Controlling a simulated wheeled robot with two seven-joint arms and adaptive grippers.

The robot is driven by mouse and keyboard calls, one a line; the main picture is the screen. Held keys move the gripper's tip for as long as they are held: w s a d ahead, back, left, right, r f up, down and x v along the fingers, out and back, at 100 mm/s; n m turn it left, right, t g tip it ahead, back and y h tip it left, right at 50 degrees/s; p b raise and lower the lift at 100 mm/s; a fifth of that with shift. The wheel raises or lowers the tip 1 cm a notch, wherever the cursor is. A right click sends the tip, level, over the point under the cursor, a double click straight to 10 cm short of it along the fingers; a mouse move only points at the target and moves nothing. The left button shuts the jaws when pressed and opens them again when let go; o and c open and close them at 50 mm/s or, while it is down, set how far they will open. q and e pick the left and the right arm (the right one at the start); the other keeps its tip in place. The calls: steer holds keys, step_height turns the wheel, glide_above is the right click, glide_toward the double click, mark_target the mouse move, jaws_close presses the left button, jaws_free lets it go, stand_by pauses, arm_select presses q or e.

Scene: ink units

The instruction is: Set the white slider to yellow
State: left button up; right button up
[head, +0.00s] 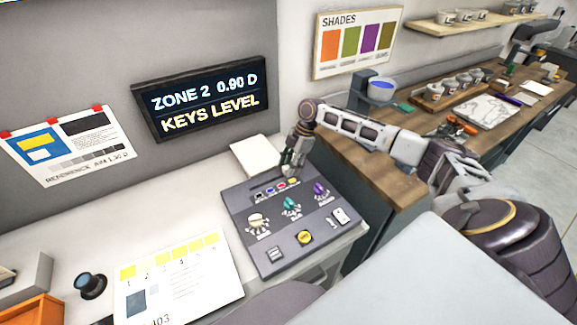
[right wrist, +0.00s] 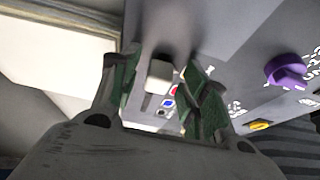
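The grey control panel (head: 265,217) lies on the pale desk, with a row of small coloured squares along its back edge, including a yellow square (head: 292,181) at the right end. My right gripper (head: 291,161) is over this back right part. In the right wrist view the white slider (right wrist: 160,73) stands between the two green-padded fingers of my right gripper (right wrist: 163,85), which are open with a gap on each side. The slider sits past the red square (right wrist: 175,90); the yellow square cannot be made out there. My left gripper is not in view.
A screen (head: 200,98) reads "ZONE 2 0.90 D, KEYS LEVEL". A paper sheet (head: 185,280) lies left of the panel.

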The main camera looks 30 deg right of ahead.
steer(key=shift+a, duration=0.1)
steer(key=v, duration=1.2)
steer(key=shift+f, duration=0.1)
stand_by(0.8)
